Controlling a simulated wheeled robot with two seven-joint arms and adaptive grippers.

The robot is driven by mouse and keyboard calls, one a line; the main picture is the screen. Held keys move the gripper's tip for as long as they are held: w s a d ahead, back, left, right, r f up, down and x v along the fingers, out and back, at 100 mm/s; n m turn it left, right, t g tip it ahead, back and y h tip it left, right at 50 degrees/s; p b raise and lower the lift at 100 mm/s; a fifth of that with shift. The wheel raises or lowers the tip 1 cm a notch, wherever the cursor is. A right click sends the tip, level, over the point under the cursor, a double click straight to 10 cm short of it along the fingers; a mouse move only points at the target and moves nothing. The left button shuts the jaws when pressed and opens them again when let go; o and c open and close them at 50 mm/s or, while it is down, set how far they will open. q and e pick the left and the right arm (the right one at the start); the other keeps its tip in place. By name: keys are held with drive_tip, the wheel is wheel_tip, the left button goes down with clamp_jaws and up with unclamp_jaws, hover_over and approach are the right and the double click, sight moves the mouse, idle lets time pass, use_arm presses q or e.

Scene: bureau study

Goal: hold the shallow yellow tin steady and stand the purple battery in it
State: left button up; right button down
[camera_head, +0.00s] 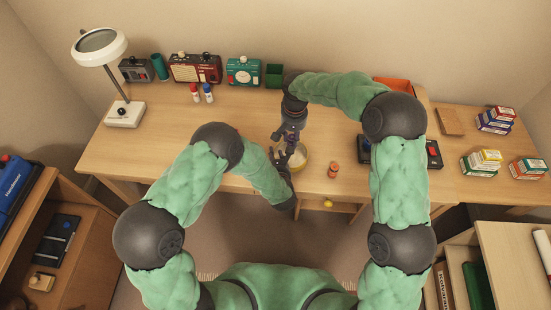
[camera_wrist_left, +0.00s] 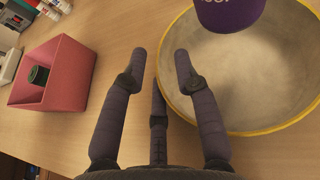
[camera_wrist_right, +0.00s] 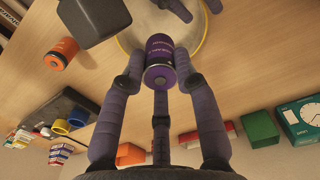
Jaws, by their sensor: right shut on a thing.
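The shallow yellow tin (camera_head: 304,163) sits on the desk in front of me, partly hidden by my grippers. It shows large in the left wrist view (camera_wrist_left: 262,131), with a pale inside and a yellow rim. My left gripper (camera_wrist_left: 160,62) is open at the tin's near side, one finger over the rim and another outside it. My right gripper (camera_wrist_right: 160,82) is shut on the purple battery (camera_wrist_right: 159,55). The battery (camera_wrist_left: 226,12) is held above the tin's inside; its lower end looks clear of the floor. No clear gap can be measured.
An orange battery (camera_head: 333,170) stands right of the tin. A pink box (camera_wrist_left: 50,98) holding a dark green item is on the desk at the left wrist view's left. A green box (camera_head: 274,75) and radios (camera_head: 195,68) line the back. Bare desk lies left of the tin.

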use_arm(q)
clamp_jaws()
use_arm(e)
drive_tip(key=shift+r, duration=0.1)
idle(0.5)
drive_tip(key=shift+w+d+r, duration=0.15)
drive_tip(key=shift+w+r, duration=0.05)
drive_tip(key=shift+r, duration=0.7)
drive_tip(key=shift+s+f, duration=0.1)
drive_tip(key=shift+f, duration=4.25)
